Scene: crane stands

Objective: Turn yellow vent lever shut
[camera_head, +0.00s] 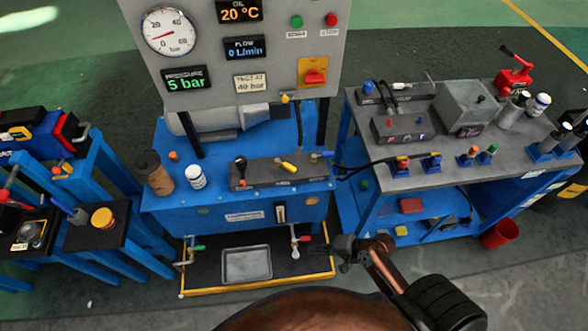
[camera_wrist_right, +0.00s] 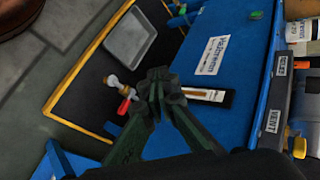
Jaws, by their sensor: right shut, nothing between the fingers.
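The yellow vent lever (camera_head: 288,167) sits on top of a grey valve block (camera_head: 258,181) on the blue power unit. Its handle lies slanted in the head view. In the right wrist view a yellow part (camera_wrist_right: 298,147) shows at the right edge beside a label reading VENT (camera_wrist_right: 270,121); most of it is cut off. My right gripper (camera_head: 343,247) is low in front of the unit, right of the drip tray, below and apart from the lever. In the wrist view its fingertips (camera_wrist_right: 165,82) are together with nothing between them. My left gripper is not in view.
A red-handled tap (camera_head: 297,241) is close to my right gripper, by the sight gauge (camera_head: 281,212). A hose (camera_head: 375,162) runs right to the grey bench (camera_head: 455,166).

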